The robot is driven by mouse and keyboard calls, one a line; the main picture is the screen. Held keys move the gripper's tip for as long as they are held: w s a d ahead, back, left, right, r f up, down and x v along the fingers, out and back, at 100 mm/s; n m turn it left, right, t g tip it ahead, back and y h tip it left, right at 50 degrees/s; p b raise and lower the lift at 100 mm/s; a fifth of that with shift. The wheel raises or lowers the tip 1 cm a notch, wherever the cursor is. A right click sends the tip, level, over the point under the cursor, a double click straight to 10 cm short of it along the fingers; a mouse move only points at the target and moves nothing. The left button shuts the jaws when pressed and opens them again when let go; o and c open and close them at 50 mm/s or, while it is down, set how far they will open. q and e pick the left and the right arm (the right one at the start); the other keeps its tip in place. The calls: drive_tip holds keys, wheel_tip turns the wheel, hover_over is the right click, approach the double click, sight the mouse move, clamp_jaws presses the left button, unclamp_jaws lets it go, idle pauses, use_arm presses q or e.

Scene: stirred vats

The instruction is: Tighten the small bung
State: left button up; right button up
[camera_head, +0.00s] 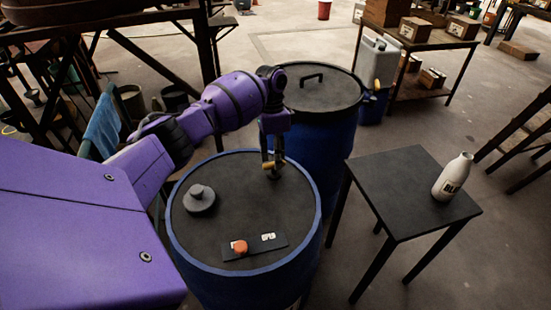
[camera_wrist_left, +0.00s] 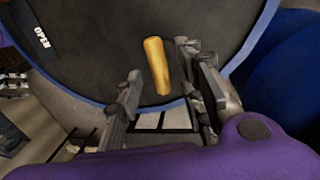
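The small bung shows as a yellow bar-shaped handle (camera_wrist_left: 157,66) on the dark lid in the left wrist view. In the head view it is mostly hidden by my left gripper (camera_head: 273,172), with a bit of yellow showing. The lid (camera_head: 235,195) belongs to the blue vat (camera_head: 245,285) in front. My left gripper also shows in the left wrist view (camera_wrist_left: 158,68). It points down, its two fingers apart on either side of the handle, with gaps visible. My right gripper is not in view.
A grey round bung (camera_head: 200,199) and a dark plate (camera_head: 255,250) with an orange knob (camera_head: 240,247) are on the same lid. A second lidded vat (camera_head: 320,90) stands close behind. A small black table (camera_head: 400,185) with a white bottle (camera_head: 452,177) is at the right.

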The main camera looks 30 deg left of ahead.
use_arm(q)
wheel_tip(320, 180, up, 11)
drive_tip(key=w+a, duration=0.1)
drive_tip(key=shift+w+a, duration=0.2)
drive_tip(key=shift+a, duration=0.1)
drive_tip(key=shift+d, duration=0.1)
idle(0.3)
